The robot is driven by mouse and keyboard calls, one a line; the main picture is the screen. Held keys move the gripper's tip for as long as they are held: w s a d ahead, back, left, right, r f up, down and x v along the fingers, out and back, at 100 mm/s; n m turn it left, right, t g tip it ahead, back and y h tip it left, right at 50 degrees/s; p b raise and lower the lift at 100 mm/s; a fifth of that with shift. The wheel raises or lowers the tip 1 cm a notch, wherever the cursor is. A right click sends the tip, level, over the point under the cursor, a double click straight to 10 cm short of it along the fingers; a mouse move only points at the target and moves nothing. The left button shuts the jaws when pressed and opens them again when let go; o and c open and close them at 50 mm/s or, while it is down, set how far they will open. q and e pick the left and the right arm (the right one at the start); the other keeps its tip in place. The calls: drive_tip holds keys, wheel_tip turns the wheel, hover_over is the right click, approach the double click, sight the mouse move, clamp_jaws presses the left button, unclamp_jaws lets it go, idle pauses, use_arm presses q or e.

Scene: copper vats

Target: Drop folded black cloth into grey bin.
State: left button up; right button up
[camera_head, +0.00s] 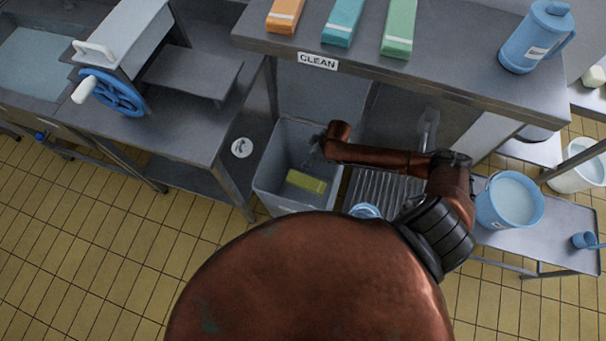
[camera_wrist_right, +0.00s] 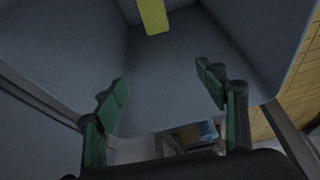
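The grey bin (camera_head: 284,204) stands on the floor between the left bench and the shelf unit, under the bench marked CLEAN. A yellow-green item (camera_head: 306,182) lies inside it; it also shows at the top of the right wrist view (camera_wrist_right: 153,15). My right gripper (camera_head: 314,150) is at the bin's opening, pointing down into it. In the right wrist view, its green-padded fingers (camera_wrist_right: 162,78) are spread apart with nothing between them. I cannot make out a folded black cloth in either view. My left gripper is not in view.
Orange, teal and green packs (camera_head: 342,20) and a blue jug (camera_head: 537,38) are on the CLEAN bench (camera_head: 440,80), which overhangs behind the bin. A hand-cranked machine (camera_head: 115,90) stands at left. A blue bucket (camera_head: 510,202) is on the low right table.

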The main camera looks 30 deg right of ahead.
drive_tip(key=shift+o, duration=0.2)
drive_tip(key=v, duration=1.2)
idle(0.4)
